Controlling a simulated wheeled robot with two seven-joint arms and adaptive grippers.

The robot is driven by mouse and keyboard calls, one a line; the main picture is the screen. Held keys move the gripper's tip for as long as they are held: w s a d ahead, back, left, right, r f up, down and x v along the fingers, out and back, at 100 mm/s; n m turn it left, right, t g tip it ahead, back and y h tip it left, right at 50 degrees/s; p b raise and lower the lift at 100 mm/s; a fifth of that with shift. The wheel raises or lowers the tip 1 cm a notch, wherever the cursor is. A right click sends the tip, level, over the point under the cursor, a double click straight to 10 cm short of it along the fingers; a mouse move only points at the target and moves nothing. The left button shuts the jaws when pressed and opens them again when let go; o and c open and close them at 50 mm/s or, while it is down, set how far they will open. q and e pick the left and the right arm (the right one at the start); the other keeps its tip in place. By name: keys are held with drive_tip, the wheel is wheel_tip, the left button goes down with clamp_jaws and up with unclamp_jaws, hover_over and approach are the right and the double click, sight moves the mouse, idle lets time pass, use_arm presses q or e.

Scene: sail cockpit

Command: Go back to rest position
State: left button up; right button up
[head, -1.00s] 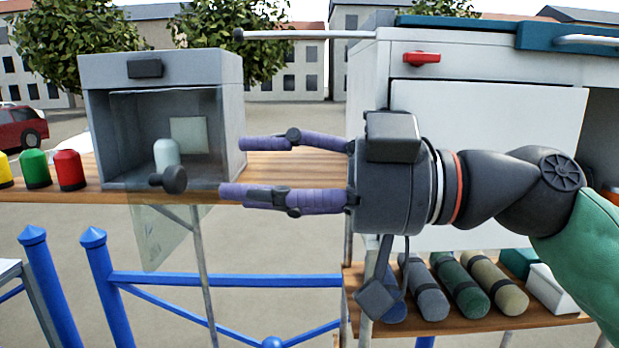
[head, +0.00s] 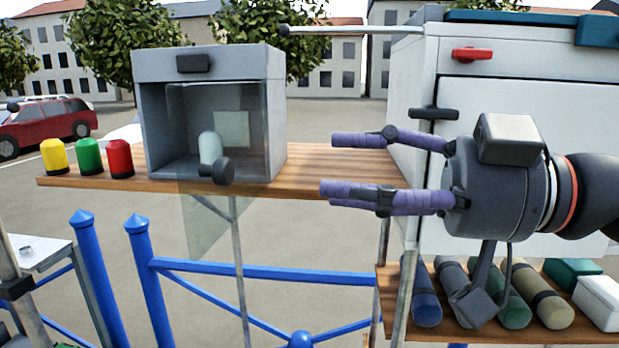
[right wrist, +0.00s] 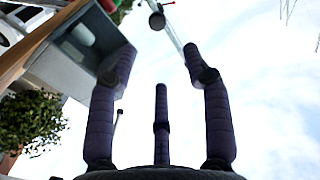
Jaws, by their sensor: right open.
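My right gripper (head: 345,164) shows in the head view with its purple fingers apart and nothing between them. It points left, in front of the shelf's right end and clear of the grey box (head: 277,110). In the right wrist view the fingers (right wrist: 160,75) are also spread and empty. The grey box stands on the wooden shelf with its clear flap (head: 205,225) hanging down at the front. A pale rounded cylinder (head: 209,148) is in the box, partly behind the flap's dark knob (head: 222,171). My left gripper is not in view.
Yellow (head: 54,156), green (head: 89,157) and red (head: 120,158) cylinders stand on the shelf (head: 320,165) left of the box. A white cabinet (head: 515,120) is behind my right gripper. Rolls (head: 427,295) lie on a lower shelf. Blue railings (head: 215,268) run below.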

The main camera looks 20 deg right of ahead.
drive_tip(key=w+a+f+m+h+b, duration=0.15)
drive_tip(key=w+f+m+h, duration=0.4)
drive_tip(key=w+f, duration=1.4)
drive_tip(key=w+f+m+g+h, duration=0.15)
drive_tip(key=w+f, duration=0.25)
drive_tip(key=f, duration=0.6)
drive_tip(key=w+f+m+g+h+b, duration=0.1)
drive_tip(key=w+f+m, duration=0.15)
drive_tip(key=f, duration=0.75)
drive_tip(key=w+f+m+g+h, duration=0.1)
drive_tip(key=w+f, duration=0.3)
drive_tip(key=f, duration=0.6)
drive_tip(key=s+a+f+m+g+h+b, duration=0.1)
drive_tip(key=s+f+g, duration=0.15)
drive_tip(key=f, duration=1.05)
drive_tip(key=s+f+g+h+b, duration=0.1)
drive_tip(key=s+f, duration=0.2)
drive_tip(key=f, duration=1.1)
drive_tip(key=s+a+f+g, duration=0.1)
drive_tip(key=s+a+f, duration=0.1)
drive_tip(key=s+f, duration=0.8)
drive_tip(key=s+a+f+m+g+b, duration=0.1)
drive_tip(key=s+a+f+g, duration=0.1)
drive_tip(key=s+f, duration=0.8)
drive_tip(key=shift+s+a+g, duration=0.3)
drive_tip(key=shift+s+a, duration=0.15)
drive_tip(key=shift+s, duration=0.25)
